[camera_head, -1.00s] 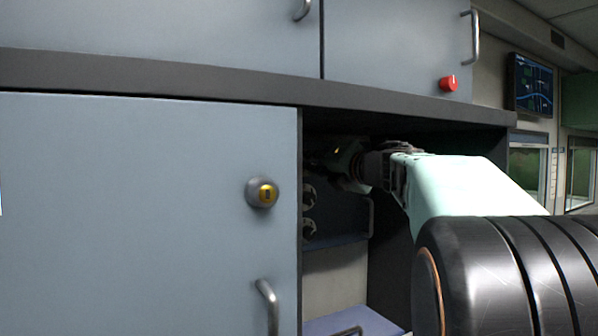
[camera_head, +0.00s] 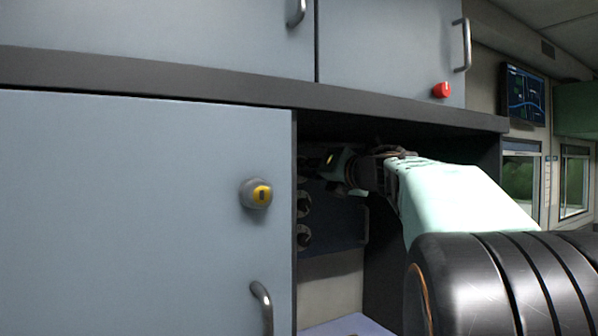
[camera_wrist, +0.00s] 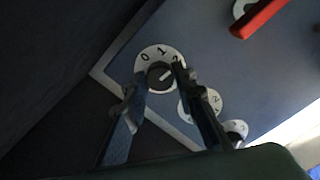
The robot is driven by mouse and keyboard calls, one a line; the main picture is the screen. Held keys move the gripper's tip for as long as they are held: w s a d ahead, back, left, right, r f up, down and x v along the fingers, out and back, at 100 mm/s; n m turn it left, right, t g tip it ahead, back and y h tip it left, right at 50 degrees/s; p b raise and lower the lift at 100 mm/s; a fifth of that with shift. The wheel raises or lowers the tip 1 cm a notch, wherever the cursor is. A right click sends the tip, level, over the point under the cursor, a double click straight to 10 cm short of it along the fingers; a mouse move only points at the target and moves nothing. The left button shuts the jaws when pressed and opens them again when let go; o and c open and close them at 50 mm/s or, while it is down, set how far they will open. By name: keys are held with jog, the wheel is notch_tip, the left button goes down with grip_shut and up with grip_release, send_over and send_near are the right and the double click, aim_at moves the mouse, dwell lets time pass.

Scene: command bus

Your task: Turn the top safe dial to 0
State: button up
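The top safe dial (camera_wrist: 151,60) is a white disc marked 0, 1 and 2 with a dark round knob (camera_wrist: 160,76) in the middle. A pale mark on the knob points to the upper right, roughly toward the 2. My gripper (camera_wrist: 160,74) is open, with one finger on each side of the knob; I cannot tell whether they touch it. The right finger partly covers the 2. In the head view my gripper (camera_head: 326,162) reaches into the cabinet opening and largely hides the top dial. Two lower dials (camera_head: 304,204) (camera_head: 304,237) show below it on the blue safe front (camera_head: 338,220).
A second white dial (camera_wrist: 214,98) lies close to the right finger. A red bar (camera_wrist: 262,18) sits at the upper right. A dark cabinet wall (camera_wrist: 60,60) fills the left. A cabinet door (camera_head: 130,210) with a yellow-centred lock (camera_head: 258,194) borders the opening.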

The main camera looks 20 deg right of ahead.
jog(key=o, duration=0.4)
jog(key=s, duration=0.3)
jog(key=s+d, duration=0.1)
jog(key=s, duration=0.3)
jog(key=shift+s+d, duration=0.2)
